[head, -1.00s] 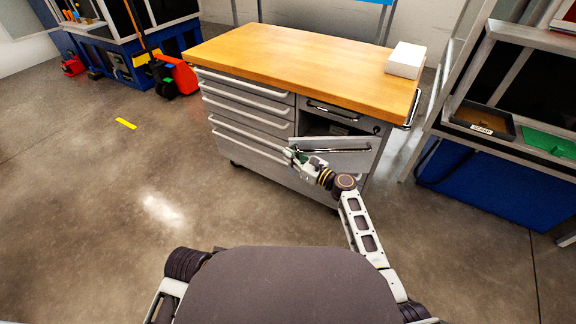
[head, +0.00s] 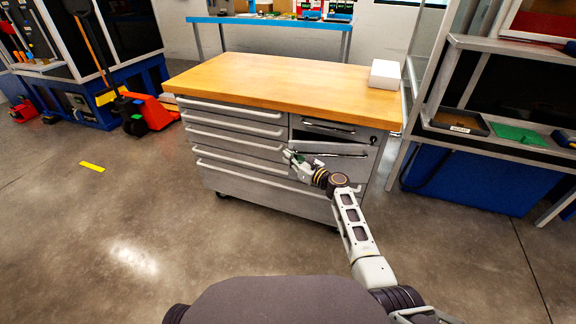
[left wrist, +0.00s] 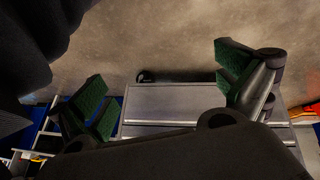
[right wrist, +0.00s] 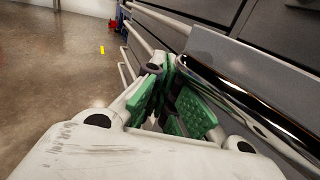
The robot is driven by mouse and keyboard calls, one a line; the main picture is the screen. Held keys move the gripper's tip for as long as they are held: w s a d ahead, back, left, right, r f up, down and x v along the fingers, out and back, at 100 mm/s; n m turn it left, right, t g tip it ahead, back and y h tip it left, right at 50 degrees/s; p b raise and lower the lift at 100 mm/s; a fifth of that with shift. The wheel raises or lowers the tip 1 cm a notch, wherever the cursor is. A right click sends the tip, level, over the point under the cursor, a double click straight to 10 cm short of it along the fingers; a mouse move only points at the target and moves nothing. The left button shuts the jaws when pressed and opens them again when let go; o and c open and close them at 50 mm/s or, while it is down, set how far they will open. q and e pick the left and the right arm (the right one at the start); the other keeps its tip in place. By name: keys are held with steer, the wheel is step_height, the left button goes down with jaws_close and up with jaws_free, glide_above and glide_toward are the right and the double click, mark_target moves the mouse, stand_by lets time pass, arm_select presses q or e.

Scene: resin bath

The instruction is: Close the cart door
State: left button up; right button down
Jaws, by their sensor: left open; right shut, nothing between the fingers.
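The grey cart (head: 245,195) has a wooden top and stands ahead of me. Its door (head: 354,170), with a chrome handle (head: 335,154), is at the right of the front, below a small drawer (head: 328,128). The door stands ajar, with a dark gap above it. My right gripper (head: 291,157) is shut and empty at the door's left end. In the right wrist view, its green-padded fingers (right wrist: 172,98) are together close beside the chrome handle (right wrist: 245,92); contact is unclear. My left gripper (left wrist: 168,88) is open and empty in the left wrist view, with the cart beyond it.
A white box (head: 385,74) sits on the cart top. A shelf rack (head: 480,140) with trays stands close at the right. A red pallet jack (head: 145,113) is at the left. A blue bench (head: 270,22) stands behind. The floor in front and left is clear.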

arm_select(q)
steer(key=shift+t+h, duration=0.3)
steer(key=shift+t, duration=0.1)
step_height(320, 180, down, 4)
steer(key=shift+f+b, duration=0.1)
steer(key=shift+b, duration=0.75)
arm_select(e)
steer(key=w+h, duration=0.1)
steer(key=w, duration=0.1)
steer(key=w+m+t+h, duration=0.1)
steer(key=w, duration=0.1)
steer(key=shift+w+d+m+t, duration=0.2)
steer(key=shift+m+t, duration=0.1)
arm_select(q)
steer(key=shift+d+r, duration=0.1)
steer(key=shift+r, duration=0.15)
steer(key=shift+w, duration=0.1)
arm_select(e)
steer(key=shift+r, duration=0.2)
